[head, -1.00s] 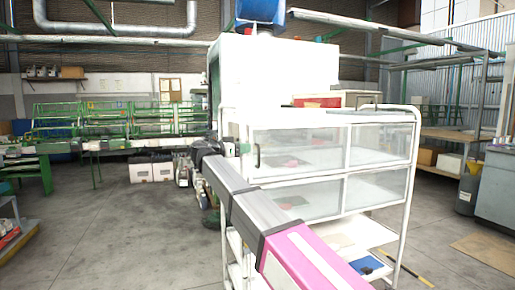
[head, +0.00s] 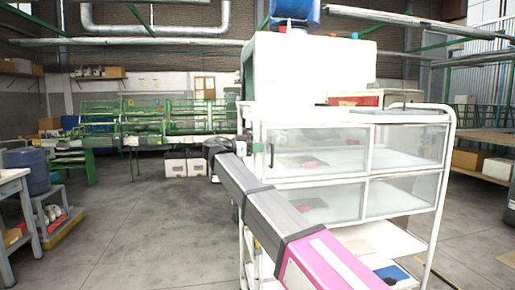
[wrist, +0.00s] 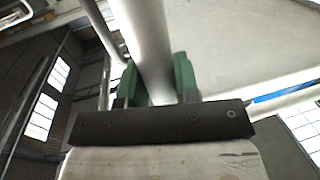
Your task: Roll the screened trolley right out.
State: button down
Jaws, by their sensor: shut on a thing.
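The screened trolley (head: 447,195) is a white tube-framed cart with clear panels around its upper part and open shelves below. It stands upright on the floor at the right of the head view. My gripper (head: 252,147) is at its left upright, reached by my pink and grey arm. In the wrist view, the green fingers of my gripper (wrist: 156,78) are shut on a white tube (wrist: 147,35) of the trolley frame, one on each side. The trolley's wheels are not clearly visible, and my arm hides part of its lower shelves.
A large white machine (head: 310,65) stands behind the trolley. A green rack (head: 150,122) and white boxes (head: 185,167) are at the back. A blue bin (head: 27,170) and a table (head: 8,185) are at the left. The floor (head: 145,225) between is clear.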

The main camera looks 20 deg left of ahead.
jog(key=c, duration=0.9)
grip_release()
jog(key=shift+o, duration=0.2)
jog(key=v, duration=1)
jog(key=shift+s+a, duration=0.25)
jog(key=shift+s, duration=0.05)
jog(key=shift+s, duration=0.1)
